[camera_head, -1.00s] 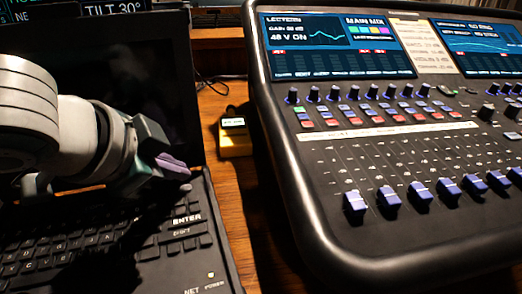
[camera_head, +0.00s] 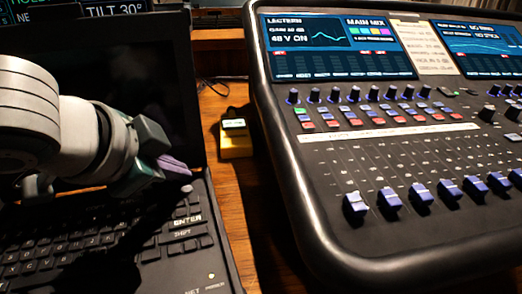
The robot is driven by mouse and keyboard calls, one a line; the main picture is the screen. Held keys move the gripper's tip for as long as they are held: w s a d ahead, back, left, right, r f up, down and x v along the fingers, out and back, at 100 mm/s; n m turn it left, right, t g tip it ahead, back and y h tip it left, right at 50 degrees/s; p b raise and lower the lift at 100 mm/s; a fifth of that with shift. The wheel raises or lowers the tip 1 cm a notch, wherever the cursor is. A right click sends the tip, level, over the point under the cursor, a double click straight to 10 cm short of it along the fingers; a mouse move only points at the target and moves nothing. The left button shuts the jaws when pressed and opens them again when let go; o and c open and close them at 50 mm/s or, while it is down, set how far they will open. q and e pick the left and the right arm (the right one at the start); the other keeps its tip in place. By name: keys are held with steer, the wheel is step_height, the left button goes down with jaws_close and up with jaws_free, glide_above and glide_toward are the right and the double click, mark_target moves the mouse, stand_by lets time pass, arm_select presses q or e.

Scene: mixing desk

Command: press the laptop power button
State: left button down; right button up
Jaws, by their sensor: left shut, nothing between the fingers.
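The open laptop (camera_head: 182,75) stands at the left with a dark screen. Its keyboard deck (camera_head: 218,250) lies in front, partly in the shadow of my arm. A small round grey button (camera_head: 186,189), which looks like the power button, sits at the upper right of the keyboard. My left gripper (camera_head: 173,168) is shut and empty, with its purple fingertips just above and left of this button in the picture. I cannot tell whether they touch it. My left arm hides part of the screen and keyboard. My right gripper is not in view.
A large mixing desk (camera_head: 300,185) with knobs, blue faders and lit screens fills the right side. A small yellow box (camera_head: 236,147) stands on the wooden table between laptop and desk. A narrow strip of table (camera_head: 228,200) is bare there.

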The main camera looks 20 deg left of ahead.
arm_select(q)
steer(key=shift+f, duration=0.2)
stand_by(0.6)
steer(key=shift+f, duration=0.25)
steer(key=shift+f, duration=0.3)
stand_by(0.6)
steer(key=shift+r, duration=0.1)
steer(key=shift+r+p, duration=0.65)
steer(key=shift+p, duration=0.4)
steer(key=shift+r, duration=0.1)
step_height(320, 180, up, 5)
steer(key=p, duration=0.6)
